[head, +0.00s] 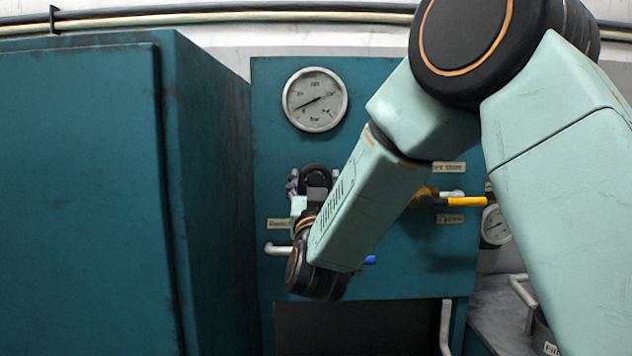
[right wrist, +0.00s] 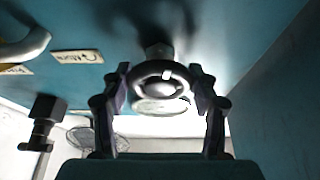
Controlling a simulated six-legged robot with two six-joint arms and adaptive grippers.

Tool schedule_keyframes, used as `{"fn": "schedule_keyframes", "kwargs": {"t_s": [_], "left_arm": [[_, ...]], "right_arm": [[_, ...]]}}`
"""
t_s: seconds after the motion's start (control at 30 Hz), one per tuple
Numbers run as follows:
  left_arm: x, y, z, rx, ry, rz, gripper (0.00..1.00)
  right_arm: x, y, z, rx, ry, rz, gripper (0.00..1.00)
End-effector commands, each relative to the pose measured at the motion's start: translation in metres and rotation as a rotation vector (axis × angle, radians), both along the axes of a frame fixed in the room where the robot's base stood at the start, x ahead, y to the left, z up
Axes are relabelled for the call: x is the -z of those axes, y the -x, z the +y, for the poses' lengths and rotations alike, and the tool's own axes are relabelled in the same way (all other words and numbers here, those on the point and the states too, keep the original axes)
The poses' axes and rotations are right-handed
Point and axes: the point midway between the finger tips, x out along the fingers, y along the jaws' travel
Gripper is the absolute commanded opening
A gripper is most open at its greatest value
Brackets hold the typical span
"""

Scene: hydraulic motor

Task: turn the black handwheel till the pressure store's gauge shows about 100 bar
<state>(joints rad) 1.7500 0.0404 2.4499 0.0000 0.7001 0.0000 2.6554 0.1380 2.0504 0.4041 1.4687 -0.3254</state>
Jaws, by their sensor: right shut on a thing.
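The black handwheel (head: 316,174) is on the teal panel, below the large round gauge (head: 315,99). My right gripper (head: 309,186) is at the handwheel, partly hidden by its own wrist. In the right wrist view, the two fingers of my right gripper (right wrist: 163,82) are shut on opposite sides of the handwheel (right wrist: 160,70). The gauge has a white face, and its dark needle lies slantwise from lower left to upper right. The numbers are too small to read a sure value. My left gripper is out of view.
A teal cabinet (head: 85,190) fills the left side and stands out beside the panel. A yellow lever (head: 466,201) and a smaller gauge (head: 495,225) are at the right. A pale pipe handle (head: 277,249) juts out at lower left of the wheel. My right arm covers much of the right.

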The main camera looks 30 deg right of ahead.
Motion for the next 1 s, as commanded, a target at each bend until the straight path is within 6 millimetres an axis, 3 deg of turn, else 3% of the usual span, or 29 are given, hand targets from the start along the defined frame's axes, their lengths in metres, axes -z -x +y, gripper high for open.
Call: {"fn": "schedule_keyframes", "kwargs": {"t_s": [0.2, 0.57, 1.0], "left_arm": [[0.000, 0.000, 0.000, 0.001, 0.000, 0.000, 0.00], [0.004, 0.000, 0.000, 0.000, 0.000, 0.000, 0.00], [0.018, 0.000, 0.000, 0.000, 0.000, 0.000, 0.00]], "right_arm": [[0.000, 0.000, -0.001, 0.004, -0.003, -0.002, 0.29], [0.000, 0.000, -0.001, 0.004, -0.061, -0.038, 0.29], [0.000, -0.001, 0.001, 0.001, -0.370, -0.230, 0.28]]}}
